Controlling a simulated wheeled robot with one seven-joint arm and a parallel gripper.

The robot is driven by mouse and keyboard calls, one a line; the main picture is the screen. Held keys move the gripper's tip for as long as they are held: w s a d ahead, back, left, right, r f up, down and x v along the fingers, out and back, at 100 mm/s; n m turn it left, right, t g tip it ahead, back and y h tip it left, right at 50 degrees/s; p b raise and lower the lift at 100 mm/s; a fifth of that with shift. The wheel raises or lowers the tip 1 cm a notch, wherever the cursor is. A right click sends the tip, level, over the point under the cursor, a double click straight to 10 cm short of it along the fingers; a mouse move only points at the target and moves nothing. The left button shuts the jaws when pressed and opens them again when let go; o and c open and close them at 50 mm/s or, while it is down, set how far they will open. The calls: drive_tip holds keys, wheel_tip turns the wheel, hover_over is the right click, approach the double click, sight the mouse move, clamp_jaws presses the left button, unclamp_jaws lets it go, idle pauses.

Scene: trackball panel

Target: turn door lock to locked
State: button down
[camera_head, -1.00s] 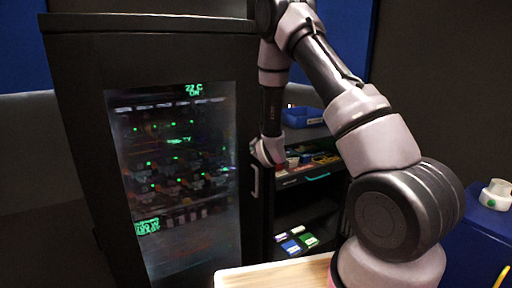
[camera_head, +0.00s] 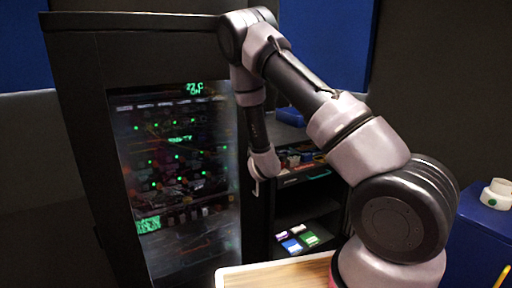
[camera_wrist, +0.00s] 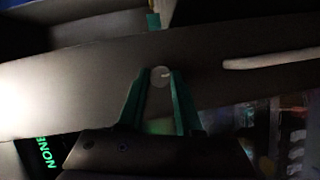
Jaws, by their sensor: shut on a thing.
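The door lock (camera_wrist: 161,74) is a small pale round piece with a short slot mark, set in the dark frame (camera_wrist: 75,85) of the cabinet door. In the wrist view the green fingers of my gripper (camera_wrist: 160,84) stand on either side of it, shut on it. In the head view my gripper (camera_head: 257,180) is at the right edge of the glass-door cabinet (camera_head: 75,110), and the lock is hidden there behind my gripper and arm.
A pale bar handle (camera_wrist: 270,59) is on the door frame to the right of the lock in the wrist view. A dark shelf unit (camera_head: 305,205) with boxes stands right of the cabinet. A wooden-topped table (camera_head: 280,272) is in front.

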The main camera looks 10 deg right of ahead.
idle(0.3)
drive_tip(key=c, duration=0.6)
unclamp_jaws()
drive_tip(key=s, duration=0.7)
drive_tip(key=s+r, duration=0.1)
drive_tip(key=s, duration=0.2)
drive_tip(key=shift+s+a, duration=0.4)
